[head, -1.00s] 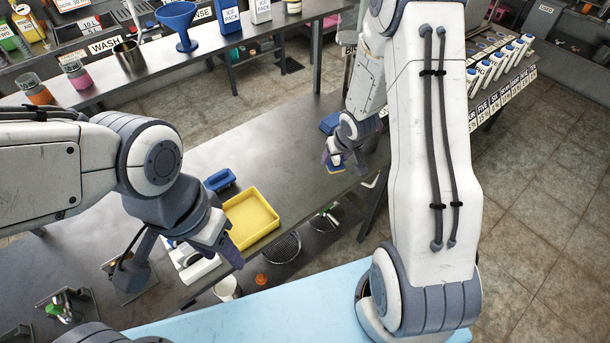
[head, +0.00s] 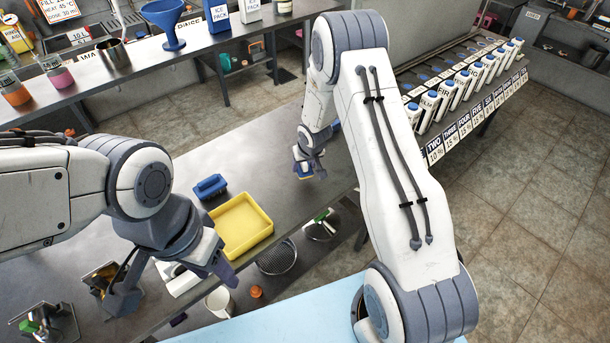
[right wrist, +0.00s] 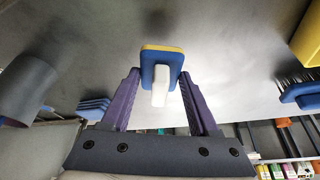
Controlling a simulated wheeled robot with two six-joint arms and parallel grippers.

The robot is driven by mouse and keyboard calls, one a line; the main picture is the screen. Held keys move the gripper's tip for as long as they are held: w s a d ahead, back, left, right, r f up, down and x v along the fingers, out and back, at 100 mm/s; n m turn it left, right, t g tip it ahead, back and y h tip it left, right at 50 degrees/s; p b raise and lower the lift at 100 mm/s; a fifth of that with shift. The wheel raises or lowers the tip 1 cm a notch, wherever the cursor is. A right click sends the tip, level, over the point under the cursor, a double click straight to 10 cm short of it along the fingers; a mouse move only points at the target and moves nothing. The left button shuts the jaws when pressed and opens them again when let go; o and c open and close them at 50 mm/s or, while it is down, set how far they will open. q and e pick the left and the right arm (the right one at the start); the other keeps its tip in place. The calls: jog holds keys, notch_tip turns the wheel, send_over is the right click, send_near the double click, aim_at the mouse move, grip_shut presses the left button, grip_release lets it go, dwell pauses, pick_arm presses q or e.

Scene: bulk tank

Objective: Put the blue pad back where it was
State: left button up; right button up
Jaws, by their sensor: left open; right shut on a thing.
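The blue pad (right wrist: 176,68), with a yellow layer and a white grip (right wrist: 159,86), is between the fingers of my right gripper (right wrist: 160,88), which is shut on it. In the head view the pad (head: 305,175) shows small below my right gripper (head: 311,168), over the metal bench. I cannot tell whether the pad touches the bench. My left gripper (head: 222,268) is open and empty, near the front edge of the bench below the yellow tray.
A yellow tray (head: 267,216) and a blue brush (head: 210,187) are on the bench, left of the pad. A blue stack (right wrist: 93,107) and a grey cylinder (right wrist: 28,86) show in the right wrist view. Bare bench (head: 255,155) lies between brush and pad. White bottles (head: 450,98) stand at right.

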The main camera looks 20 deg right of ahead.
aim_at(305, 172)
jog(key=shift+f+b, duration=1.6)
jog(key=shift+f, duration=0.5)
jog(key=o, duration=1.2)
jog(key=shift+r+p, duration=0.3)
jog(key=p+v, duration=0.4)
jog(key=v, duration=0.7)
jog(key=s+a+r+n, duration=0.2)
jog(key=s+a+r, duration=0.4)
jog(key=a+r, duration=0.25)
jog(key=s+a+r+n+g, duration=0.1)
jog(key=s+a+r+n, duration=0.1)
jog(key=s, duration=0.6)
jog(key=s+a+r+n+g, duration=0.2)
jog(key=s+a+r, duration=0.2)
jog(key=s, duration=0.5)
jog(key=s+a+r+n+g+y, duration=0.1)
jog(key=s+a+r, duration=0.2)
jog(key=s, duration=0.6)
jog(key=shift+s+r+n+g, duration=0.1)
jog(key=shift+r+n+g, duration=0.25)
jog(key=shift+r, duration=0.5)
